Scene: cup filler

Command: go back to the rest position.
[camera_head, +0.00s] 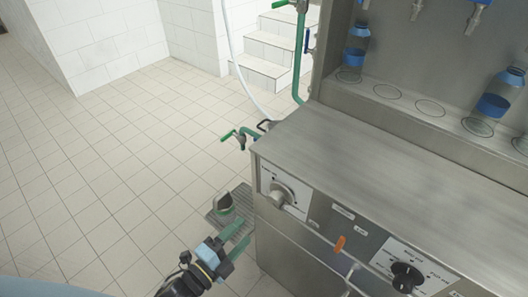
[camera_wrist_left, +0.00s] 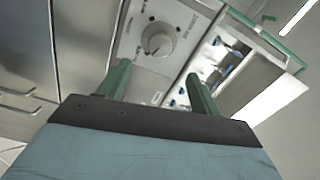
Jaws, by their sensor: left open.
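My left gripper (camera_head: 236,236) is at the bottom of the head view, in front of the left end of the steel machine. Its green fingers are apart with nothing between them. In the left wrist view the two fingers (camera_wrist_left: 160,85) stand open. A grey knob (camera_wrist_left: 158,39) on a light panel shows beyond them, apart from the fingertips. The same knob shows in the head view (camera_head: 281,198), to the upper right of the gripper. My right gripper is in neither view.
The steel machine (camera_head: 370,150) fills the right side, with an orange lever (camera_head: 339,243) and a black knob (camera_head: 407,274) on its front. Bottles with blue bands (camera_head: 356,44) stand on its back ledge. A floor drain (camera_head: 232,207) lies beside it. The tiled floor (camera_head: 110,170) at left is clear.

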